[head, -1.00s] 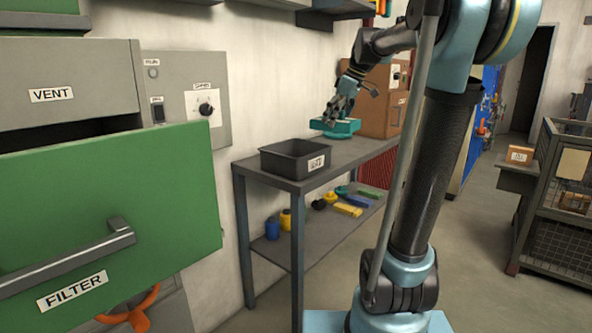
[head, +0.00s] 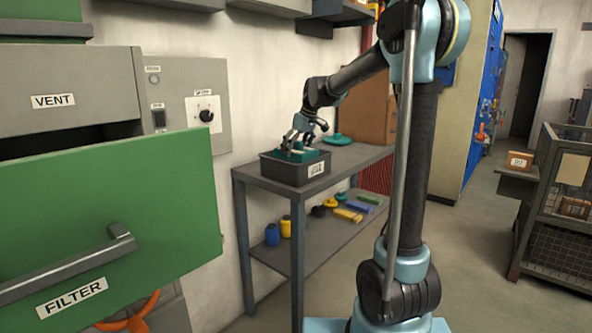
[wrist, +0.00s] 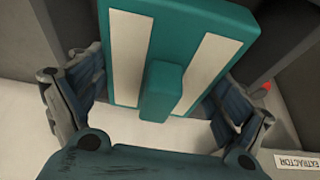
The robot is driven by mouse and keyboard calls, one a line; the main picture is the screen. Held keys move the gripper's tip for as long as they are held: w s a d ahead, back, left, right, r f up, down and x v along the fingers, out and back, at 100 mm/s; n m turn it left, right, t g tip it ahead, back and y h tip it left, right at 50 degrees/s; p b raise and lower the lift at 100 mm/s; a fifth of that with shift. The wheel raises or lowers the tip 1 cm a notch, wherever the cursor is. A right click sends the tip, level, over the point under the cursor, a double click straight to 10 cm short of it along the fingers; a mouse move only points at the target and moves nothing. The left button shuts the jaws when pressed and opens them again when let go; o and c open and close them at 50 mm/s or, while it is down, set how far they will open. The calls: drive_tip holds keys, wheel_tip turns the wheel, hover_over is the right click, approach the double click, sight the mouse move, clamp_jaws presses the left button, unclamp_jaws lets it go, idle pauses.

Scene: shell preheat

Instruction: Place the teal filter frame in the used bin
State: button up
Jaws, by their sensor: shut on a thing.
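The teal filter frame (wrist: 125,60) has two pale strips and a central teal grip block in the wrist view. My gripper (wrist: 158,100) is shut on it, with fingers on both sides of the block. In the head view my gripper (head: 299,138) holds the frame (head: 303,155) at the mouth of the dark grey used bin (head: 292,175). The bin's front carries a white label, too small to read surely. The bin's rim hides the frame's lower part, and I cannot tell whether it touches the bin floor.
The bin stands on a grey bench (head: 350,160). Behind it are another teal piece (head: 337,139) and a brown box (head: 365,112). Several coloured items lie on the lower shelf (head: 300,246). The open green FILTER drawer (head: 120,210) juts out at left.

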drive_tip(key=shift+f, duration=3.3)
drive_tip(key=o, duration=1)
